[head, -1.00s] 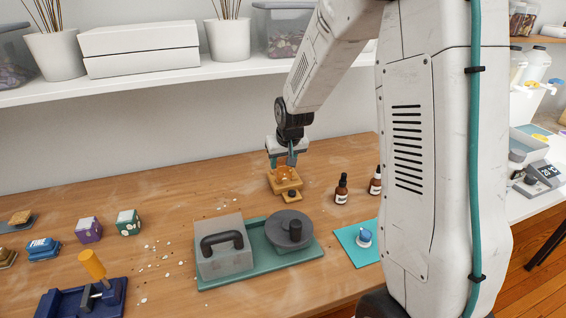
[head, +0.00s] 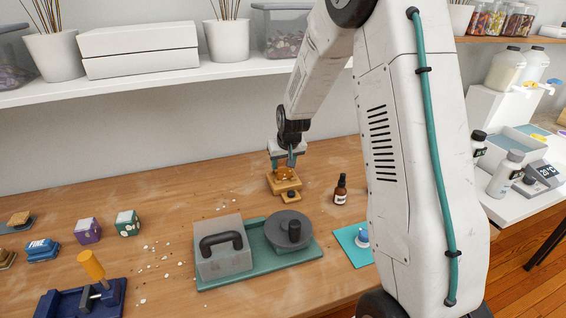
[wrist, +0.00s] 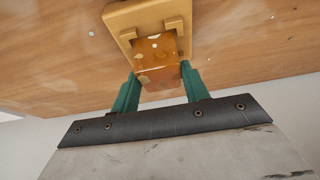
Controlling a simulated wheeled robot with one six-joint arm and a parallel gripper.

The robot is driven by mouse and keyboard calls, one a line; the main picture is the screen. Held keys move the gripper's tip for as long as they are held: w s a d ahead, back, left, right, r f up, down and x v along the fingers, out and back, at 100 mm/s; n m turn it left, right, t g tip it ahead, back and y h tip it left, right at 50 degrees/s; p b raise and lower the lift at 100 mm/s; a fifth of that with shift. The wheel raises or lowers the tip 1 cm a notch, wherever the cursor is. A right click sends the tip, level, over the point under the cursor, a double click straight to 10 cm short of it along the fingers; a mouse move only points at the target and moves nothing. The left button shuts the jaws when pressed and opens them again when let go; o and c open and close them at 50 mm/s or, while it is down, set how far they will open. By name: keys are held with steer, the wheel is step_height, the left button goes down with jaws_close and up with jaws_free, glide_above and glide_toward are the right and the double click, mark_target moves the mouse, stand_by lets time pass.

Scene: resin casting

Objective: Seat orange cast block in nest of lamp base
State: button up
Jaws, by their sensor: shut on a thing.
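The orange cast block (head: 285,174) is a see-through amber piece with pale flecks. My gripper (head: 283,163) is shut on it, with a green finger on each side in the wrist view (wrist: 158,84). The lamp base (head: 285,188) is a light wooden piece on the table, directly under the block. In the wrist view, the block (wrist: 157,62) overlaps the lamp base (wrist: 122,20) between two raised wooden lugs. The block hides the nest floor. I cannot tell whether the block touches it.
A dropper bottle (head: 340,189) stands right of the lamp base. A teal tray (head: 262,271) with a grey handled box (head: 222,248) and a round grey lidded piece (head: 290,228) lies in front. Small blocks and a blue clamp (head: 80,300) are at left.

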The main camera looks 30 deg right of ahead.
steer(key=o, duration=1.1)
steer(key=shift+c, duration=0.2)
steer(key=d+v, duration=0.1)
steer(key=v, duration=1.1)
steer(key=s+a+r+n+g, duration=0.1)
steer(key=s+a+r, duration=0.3)
steer(key=s, duration=0.3)
steer(key=s+a+r, duration=0.4)
steer(key=s, duration=0.3)
steer(key=s+a+g, duration=0.1)
steer(key=s+a, duration=0.2)
steer(key=s, duration=0.7)
steer(key=s+a+r+n+g, duration=0.1)
steer(key=s+a, duration=0.2)
steer(key=s, duration=0.8)
steer(key=shift+s+r+y, duration=0.15)
steer(key=shift+r+y, duration=0.1)
steer(key=shift+y, duration=0.15)
